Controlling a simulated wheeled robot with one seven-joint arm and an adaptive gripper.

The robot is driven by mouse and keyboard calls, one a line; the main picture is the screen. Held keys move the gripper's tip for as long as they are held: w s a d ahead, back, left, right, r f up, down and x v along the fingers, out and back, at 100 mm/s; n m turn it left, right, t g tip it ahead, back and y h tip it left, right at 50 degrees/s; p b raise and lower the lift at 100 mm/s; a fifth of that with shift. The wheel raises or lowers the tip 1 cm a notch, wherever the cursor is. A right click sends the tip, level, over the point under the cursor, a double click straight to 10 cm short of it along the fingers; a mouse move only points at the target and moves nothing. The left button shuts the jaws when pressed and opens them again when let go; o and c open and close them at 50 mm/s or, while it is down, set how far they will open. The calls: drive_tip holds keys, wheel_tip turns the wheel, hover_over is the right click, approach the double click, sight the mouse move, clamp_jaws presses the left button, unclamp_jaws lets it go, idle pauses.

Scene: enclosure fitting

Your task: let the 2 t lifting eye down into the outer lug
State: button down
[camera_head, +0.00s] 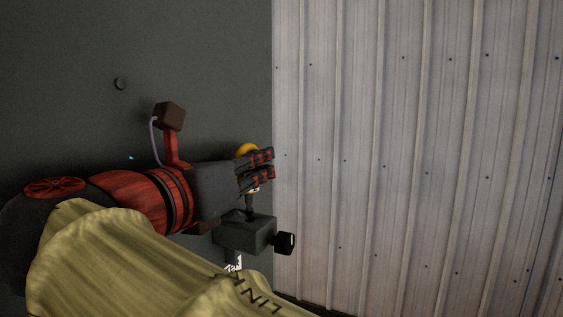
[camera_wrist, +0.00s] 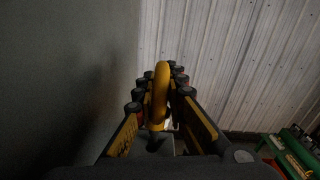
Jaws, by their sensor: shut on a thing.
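The lifting eye (camera_head: 246,149) is a yellow ring, seen partly behind my fingers. In the wrist view the lifting eye (camera_wrist: 160,88) stands upright between the two fingers. My gripper (camera_head: 262,170) is shut on it; the fingers also show in the wrist view (camera_wrist: 160,85). A dark shank runs down below the ring to a dark grey block (camera_head: 240,233), which looks like the outer lug, on the dark panel. I cannot tell how far the shank is inside the block, as its hole is hidden.
A black knob (camera_head: 285,243) sticks out to the right of the block. A dark flat panel (camera_head: 120,40) stands behind my arm, with a ribbed pale metal wall (camera_head: 420,150) to the right. A green object (camera_wrist: 290,150) with red parts lies low at right in the wrist view.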

sight(248, 199)
drive_tip(key=shift+f+b, duration=1.25)
drive_tip(key=shift+f, duration=1.05)
idle(0.4)
drive_tip(key=c, duration=1.7)
unclamp_jaws()
drive_tip(key=shift+c, duration=0.2)
wheel_tip(248, 199, up, 10)
